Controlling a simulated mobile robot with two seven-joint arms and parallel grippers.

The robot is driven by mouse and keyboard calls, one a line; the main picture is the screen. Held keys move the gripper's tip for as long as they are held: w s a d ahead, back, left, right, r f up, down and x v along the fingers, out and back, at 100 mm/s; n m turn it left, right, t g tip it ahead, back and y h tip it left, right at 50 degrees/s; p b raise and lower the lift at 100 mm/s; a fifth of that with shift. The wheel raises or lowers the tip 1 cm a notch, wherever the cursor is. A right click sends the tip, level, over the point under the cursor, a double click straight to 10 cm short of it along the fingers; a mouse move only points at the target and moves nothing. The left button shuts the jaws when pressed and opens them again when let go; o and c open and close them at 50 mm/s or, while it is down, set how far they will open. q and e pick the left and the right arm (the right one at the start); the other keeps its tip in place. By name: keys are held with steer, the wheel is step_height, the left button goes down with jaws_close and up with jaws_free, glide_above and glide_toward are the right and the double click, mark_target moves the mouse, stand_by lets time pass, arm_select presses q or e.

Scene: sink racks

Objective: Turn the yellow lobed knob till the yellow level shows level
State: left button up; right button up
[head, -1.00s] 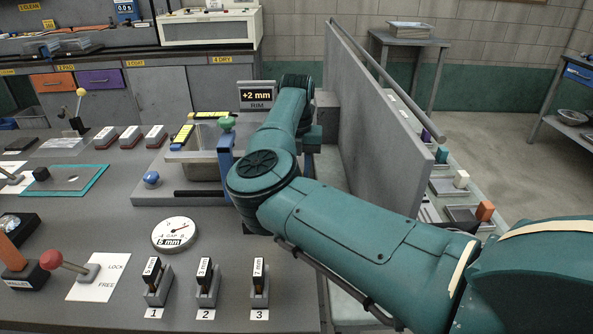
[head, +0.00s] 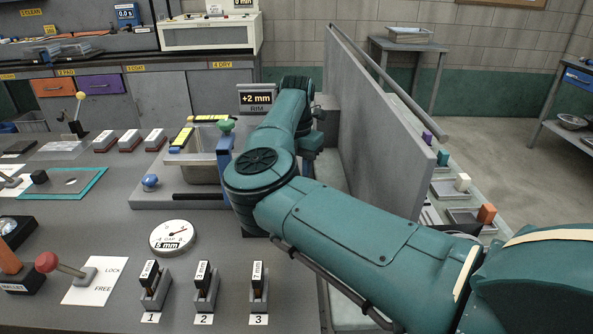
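Two yellow-and-black level bars (head: 181,139) and (head: 212,118) lie on the rim of a grey basin (head: 203,165); their bubbles are too small to read. A green knob (head: 226,126) stands at the basin's right corner and a blue knob (head: 150,182) at its front left. No yellow lobed knob can be made out; my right arm covers the area right of the basin. My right arm comes in from the right and bends beside the basin. Its gripper fingers are hidden behind the arm. My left gripper is out of view.
A RIM display (head: 257,99) reads +2 mm. A round gap dial (head: 173,237) reads 5 mm. Several levers, including a red-knobbed one (head: 46,262) by a LOCK/FREE card (head: 97,280), stand in front. A tall grey panel (head: 385,140) stands right of my arm.

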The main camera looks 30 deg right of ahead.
steer(key=shift+w+r, duration=0.1)
steer(key=shift+r, duration=0.1)
steer(key=o, duration=1)
steer(key=shift+f, duration=0.1)
steer(key=shift+c, duration=0.2)
step_height(320, 180, up, 13)
